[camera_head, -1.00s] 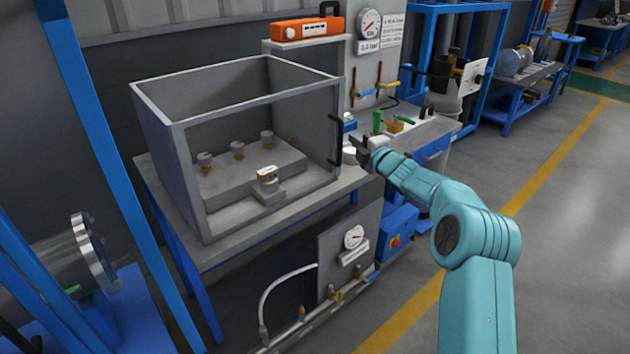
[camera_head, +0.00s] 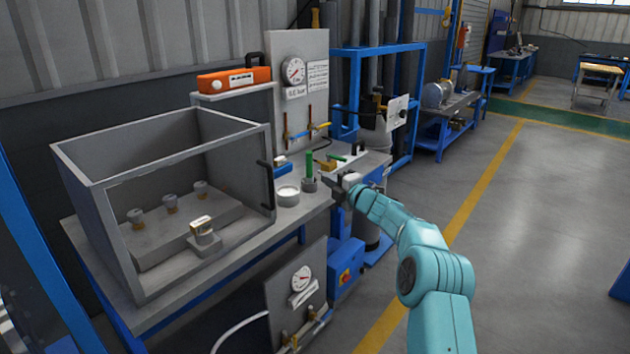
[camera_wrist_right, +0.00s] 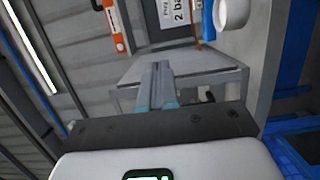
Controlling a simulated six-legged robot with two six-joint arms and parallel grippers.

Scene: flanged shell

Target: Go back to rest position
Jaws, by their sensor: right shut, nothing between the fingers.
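My right arm comes in from the lower right in the head view. Its gripper (camera_head: 338,188) is beside the front right part of the workbench (camera_head: 232,238), near a white round dish (camera_head: 287,195) and a small grey cup with a green handle (camera_head: 309,166). In the right wrist view the two fingers (camera_wrist_right: 156,84) are together, shut, with nothing between them. My left gripper is in neither view.
An open-topped grey box (camera_head: 195,148) with a clear front stands on the bench. An orange device (camera_head: 234,79) sits on a shelf behind. A gauge panel (camera_head: 300,85) rises at the back. The floor (camera_head: 540,230) on the right is clear.

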